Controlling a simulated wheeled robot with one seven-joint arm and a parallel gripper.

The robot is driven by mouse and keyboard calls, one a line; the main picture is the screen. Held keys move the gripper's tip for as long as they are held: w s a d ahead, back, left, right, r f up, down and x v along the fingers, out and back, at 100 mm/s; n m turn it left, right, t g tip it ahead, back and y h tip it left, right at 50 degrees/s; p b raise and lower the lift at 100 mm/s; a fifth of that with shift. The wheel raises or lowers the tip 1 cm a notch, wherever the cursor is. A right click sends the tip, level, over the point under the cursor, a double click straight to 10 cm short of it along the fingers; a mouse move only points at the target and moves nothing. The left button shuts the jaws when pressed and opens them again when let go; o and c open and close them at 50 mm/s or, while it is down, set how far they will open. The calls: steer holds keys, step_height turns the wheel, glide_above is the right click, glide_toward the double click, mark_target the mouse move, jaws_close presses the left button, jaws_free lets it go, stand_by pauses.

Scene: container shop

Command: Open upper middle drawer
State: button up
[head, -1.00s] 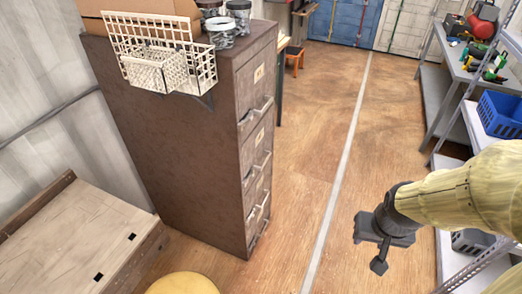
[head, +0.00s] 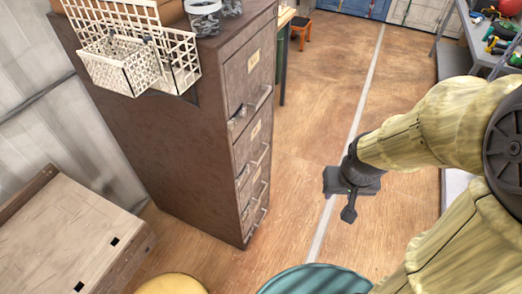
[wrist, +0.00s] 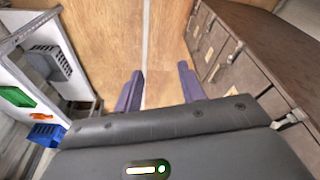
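The tall brown metal cabinet (head: 140,125) stands left of centre in the head view, its stacked drawer fronts seen at a steep angle. The upper middle drawer (head: 252,138), second from the top, looks closed and has a bar handle (head: 258,159). In the wrist view the drawer fronts (wrist: 222,58) run along the right side; I cannot tell there which drawer is which. My gripper (head: 348,205) is over the floor to the right of the cabinet, apart from it. In the wrist view its two fingers (wrist: 160,70) are spread with nothing between them.
A wooden box or platform (head: 65,235) is at lower left, a yellow round thing (head: 170,287) at the bottom. Shelving (wrist: 40,70) stands on the wrist view's left. The floor (head: 320,110) between is clear.

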steer(key=shift+s, duration=0.1)
steer(key=w+f+n+t+y+b, duration=0.1)
steer(key=w+f+n+t+b, duration=0.4)
steer(key=w+f+b, duration=0.5)
steer(key=w+f+n+t+y+b, duration=0.1)
steer(key=w+f+n+t+b, duration=0.2)
steer(key=w+f+n+b, duration=0.75)
steer(key=w+a+f+n+y+b, duration=0.3)
steer(key=a+f+n+y+b, duration=0.1)
steer(key=f+n+y+b, duration=0.1)
steer(key=w+a+f+n+t+y+b, duration=0.1)
steer(key=w+a+f+n+y+b, duration=0.2)
steer(key=f+n+y+b, duration=0.3)
steer(key=a+f+n+b, duration=0.1)
steer(key=b, duration=0.2)
steer(key=shift+w+f+b, duration=0.2)
steer(key=shift+f+b, duration=0.1)
steer(key=shift+f, duration=0.1)
steer(key=shift+t, duration=0.3)
